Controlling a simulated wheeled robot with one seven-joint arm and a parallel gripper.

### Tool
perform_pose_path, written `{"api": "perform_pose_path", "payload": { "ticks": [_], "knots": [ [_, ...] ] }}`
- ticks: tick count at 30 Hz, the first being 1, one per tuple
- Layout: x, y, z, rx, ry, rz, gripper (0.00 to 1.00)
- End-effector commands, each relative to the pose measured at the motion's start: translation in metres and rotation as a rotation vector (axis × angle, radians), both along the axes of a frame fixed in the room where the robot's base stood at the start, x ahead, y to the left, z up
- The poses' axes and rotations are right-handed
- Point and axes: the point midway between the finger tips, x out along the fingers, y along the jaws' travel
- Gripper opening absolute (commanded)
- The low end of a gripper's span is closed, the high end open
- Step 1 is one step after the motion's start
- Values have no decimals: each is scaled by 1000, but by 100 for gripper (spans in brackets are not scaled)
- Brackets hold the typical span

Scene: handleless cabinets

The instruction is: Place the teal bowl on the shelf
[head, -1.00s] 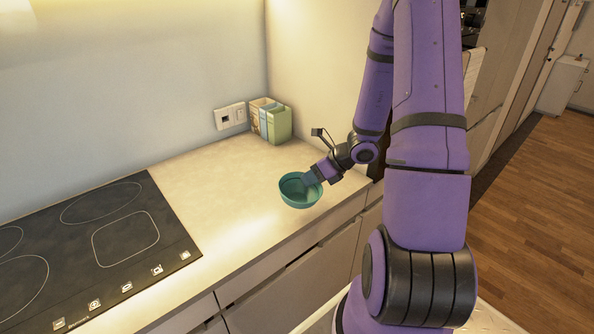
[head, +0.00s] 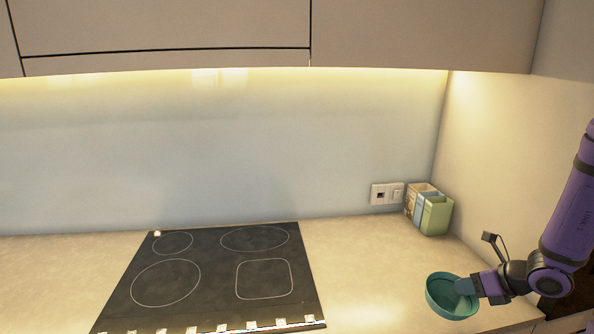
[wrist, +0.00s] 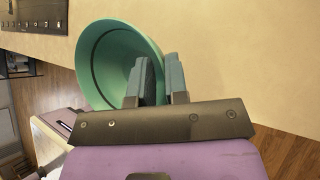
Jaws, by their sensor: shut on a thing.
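The teal bowl (head: 449,303) is at the lower right in the head view, over the counter near its front edge. My gripper (head: 470,287) is shut on the bowl's right rim, with one finger inside the bowl. The wrist view shows the bowl (wrist: 104,62) to the left of the fingers (wrist: 160,78), its wall pinched between them. The bowl looks roughly upright in the head view. I cannot tell whether its base touches the counter. No open shelf shows clearly; closed upper cabinets (head: 170,28) run along the top of the head view.
A black cooktop (head: 215,275) lies left of the bowl. A box holder with books or cartons (head: 432,213) stands in the back right corner, by a wall socket (head: 386,193). The counter (head: 365,265) between cooktop and bowl is clear. A side wall (head: 500,170) rises on the right.

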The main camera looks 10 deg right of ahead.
Motion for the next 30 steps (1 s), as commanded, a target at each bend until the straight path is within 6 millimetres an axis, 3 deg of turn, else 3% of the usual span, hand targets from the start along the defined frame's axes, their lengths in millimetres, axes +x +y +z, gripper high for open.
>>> {"api": "perform_pose_path", "payload": {
  "ticks": [1,6,15,24,30],
  "knots": [
    [19,5,3,-3,-3,-11,0],
    [76,24,17,-3,-5,-89,0],
    [159,83,49,-1,-4,-217,0],
    [206,143,77,0,-2,-308,0],
    [216,161,85,0,0,-332,0]
  ]
}}
